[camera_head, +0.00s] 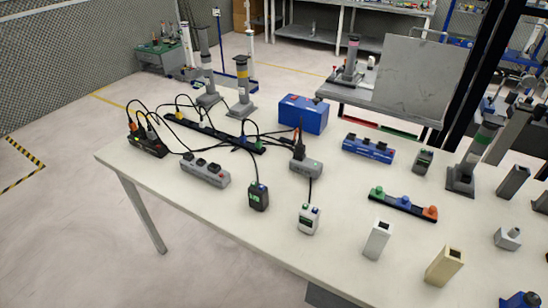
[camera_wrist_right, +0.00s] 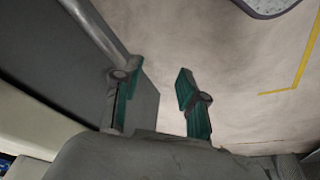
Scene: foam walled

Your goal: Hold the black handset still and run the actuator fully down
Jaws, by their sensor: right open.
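The black handset (camera_head: 258,197) stands on the near part of the white table in the head view, with a small green display and a black cable running up from its top. Several grey column actuators with coloured bands stand about: a yellow-banded one (camera_head: 242,90), a taller one (camera_head: 206,70) behind it, and a green-banded one (camera_head: 468,158) at the right. I cannot tell which one the black handset drives. My right gripper (camera_wrist_right: 150,78) is open and empty in the right wrist view, with bare floor beyond its fingers. Neither gripper shows in the head view.
On the white table (camera_head: 140,173) are a white handset (camera_head: 309,218), a grey socket block (camera_head: 205,172), a black strip (camera_head: 403,205) with coloured buttons, a blue box (camera_head: 303,114) and a beige block (camera_head: 444,266). Loose black cables cross the left half. The front left edge is clear.

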